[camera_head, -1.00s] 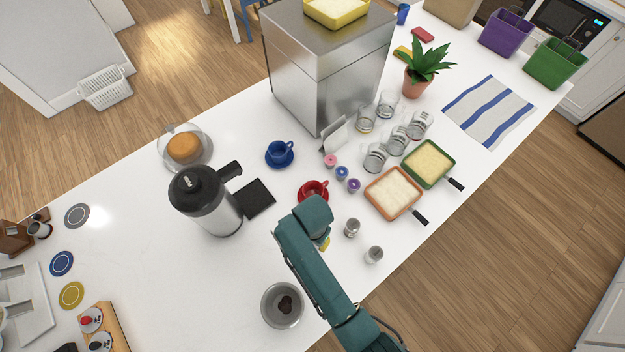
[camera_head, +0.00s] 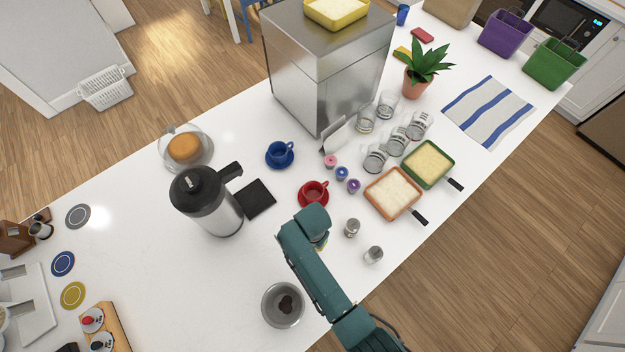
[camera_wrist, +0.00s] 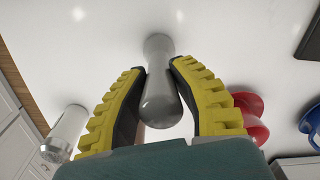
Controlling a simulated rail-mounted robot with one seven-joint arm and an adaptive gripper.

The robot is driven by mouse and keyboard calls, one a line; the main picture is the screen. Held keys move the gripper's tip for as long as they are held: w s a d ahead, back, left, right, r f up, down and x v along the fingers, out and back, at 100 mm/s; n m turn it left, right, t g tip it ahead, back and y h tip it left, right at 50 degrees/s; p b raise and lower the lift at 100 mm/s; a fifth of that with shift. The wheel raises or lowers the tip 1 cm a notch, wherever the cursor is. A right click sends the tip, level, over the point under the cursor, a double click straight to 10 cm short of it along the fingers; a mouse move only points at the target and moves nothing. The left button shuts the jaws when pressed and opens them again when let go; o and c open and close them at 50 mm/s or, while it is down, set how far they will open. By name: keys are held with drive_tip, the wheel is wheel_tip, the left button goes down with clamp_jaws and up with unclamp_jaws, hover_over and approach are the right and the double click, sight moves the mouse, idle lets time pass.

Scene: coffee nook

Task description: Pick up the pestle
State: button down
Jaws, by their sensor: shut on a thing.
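The pestle (camera_wrist: 160,103) is a smooth grey rod with rounded, thicker ends, in the middle of the wrist view. My gripper (camera_wrist: 158,66) has its yellow-and-black fingers on either side of the pestle and is shut on it. I cannot tell from this view whether the pestle touches the counter.
A red cup (camera_head: 313,192) on its saucer stands just beyond my arm. Two small shakers (camera_head: 352,228) (camera_head: 373,254) stand to its right. A metal bowl (camera_head: 270,308) with dark contents sits near the counter's front edge, left of my arm.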

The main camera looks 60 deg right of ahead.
wheel_tip(320, 180, up, 10)
drive_tip(key=shift+r, duration=0.1)
drive_tip(key=c, duration=1.7)
unclamp_jaws()
clamp_jaws()
